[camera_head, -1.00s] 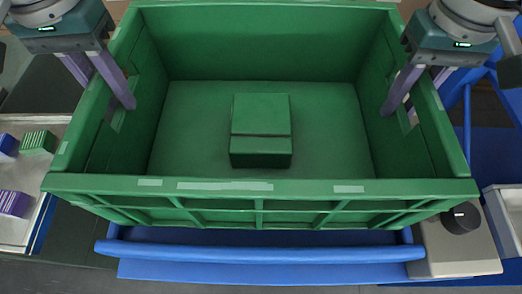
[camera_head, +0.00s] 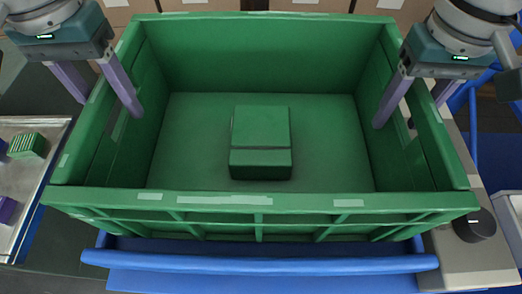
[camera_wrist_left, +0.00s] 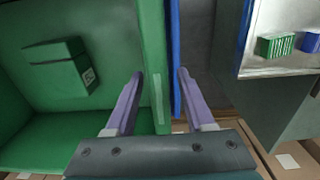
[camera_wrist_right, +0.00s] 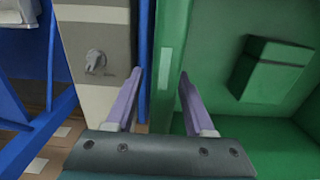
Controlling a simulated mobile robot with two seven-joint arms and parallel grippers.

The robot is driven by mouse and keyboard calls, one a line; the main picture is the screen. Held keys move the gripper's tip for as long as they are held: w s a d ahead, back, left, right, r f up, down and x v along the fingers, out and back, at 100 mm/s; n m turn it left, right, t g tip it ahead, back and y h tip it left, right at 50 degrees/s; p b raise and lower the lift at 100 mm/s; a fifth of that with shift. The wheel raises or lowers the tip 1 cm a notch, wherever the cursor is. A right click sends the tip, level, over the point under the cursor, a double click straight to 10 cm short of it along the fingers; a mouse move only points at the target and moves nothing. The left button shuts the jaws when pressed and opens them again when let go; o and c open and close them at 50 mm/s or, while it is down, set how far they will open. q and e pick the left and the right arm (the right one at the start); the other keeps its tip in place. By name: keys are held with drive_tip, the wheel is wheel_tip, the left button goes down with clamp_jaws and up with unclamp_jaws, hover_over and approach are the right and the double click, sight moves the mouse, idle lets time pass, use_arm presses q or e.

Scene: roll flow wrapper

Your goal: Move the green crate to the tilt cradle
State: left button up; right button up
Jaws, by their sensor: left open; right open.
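The green crate (camera_head: 165,201) is large and open-topped, in the middle of the head view, and looks level. A green box (camera_head: 261,142) with a stepped top sits on its floor. My left gripper (camera_head: 110,106) is open, its fingers on either side of the crate's left wall; the left wrist view shows the wall between them (camera_wrist_left: 160,75). My right gripper (camera_head: 410,114) is open across the right wall, also in the right wrist view (camera_wrist_right: 161,73). A blue frame with a front bar (camera_head: 260,264), apparently the tilt cradle, lies below the crate. Their contact is hidden.
A metal tray (camera_head: 38,181) with small green and purple boxes stands at left. A beige unit with a dark knob (camera_head: 475,226) is close to the crate's front right corner. Cardboard boxes (camera_head: 195,6) stand behind the crate. Blue framework (camera_head: 475,145) is at right.

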use_arm(q)
wheel_tip(320, 180, up, 10)
drive_tip(key=shift+w+r, duration=0.1)
drive_tip(key=shift+r, duration=0.55)
use_arm(e)
drive_tip(key=shift+r, duration=0.15)
wheel_tip(320, 180, up, 12)
drive_tip(key=shift+f, duration=0.1)
